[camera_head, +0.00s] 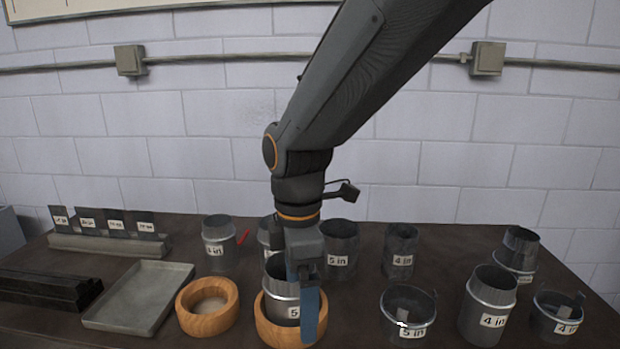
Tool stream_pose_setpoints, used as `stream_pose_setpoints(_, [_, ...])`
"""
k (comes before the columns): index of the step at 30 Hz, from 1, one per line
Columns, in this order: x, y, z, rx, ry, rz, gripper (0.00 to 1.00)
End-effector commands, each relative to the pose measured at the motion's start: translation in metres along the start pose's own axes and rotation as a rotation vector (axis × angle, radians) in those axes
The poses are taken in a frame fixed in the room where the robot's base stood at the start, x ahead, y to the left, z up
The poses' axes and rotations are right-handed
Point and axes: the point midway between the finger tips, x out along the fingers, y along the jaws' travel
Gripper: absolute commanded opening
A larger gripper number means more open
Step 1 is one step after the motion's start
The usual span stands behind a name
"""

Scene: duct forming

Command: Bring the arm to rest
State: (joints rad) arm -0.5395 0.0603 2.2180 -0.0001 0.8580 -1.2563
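My arm reaches down from the top of the picture over the table. My gripper (309,312) points down, with a blue finger in front of a wooden ring (263,331) and the metal duct piece standing in it (277,291). The duct piece bears a label that starts with "5", partly hidden by the finger. Only one finger shows clearly, so I cannot tell whether the gripper is open, shut, or touching the duct piece.
An empty wooden ring (208,323) and a grey tray (120,322) lie to the left, near dark bars (45,290). Labelled ducts stand behind and to the right, including a tall 4 in one (487,304) and a 5 in one (408,304). A white block wall (420,165) closes the back.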

Motion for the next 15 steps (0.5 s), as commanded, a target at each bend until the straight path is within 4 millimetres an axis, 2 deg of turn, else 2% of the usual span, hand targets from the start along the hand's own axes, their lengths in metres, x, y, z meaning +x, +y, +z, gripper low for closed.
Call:
stream_pose_setpoints(8, [0.043,0.001,0.050,0.362,0.002,0.006,1.00])
stream_pose_setpoints(11, [0.063,-0.002,0.074,0.547,0.004,0.011,1.00])
stream_pose_setpoints(15, [0.103,-0.012,0.119,0.909,0.008,0.018,1.00])
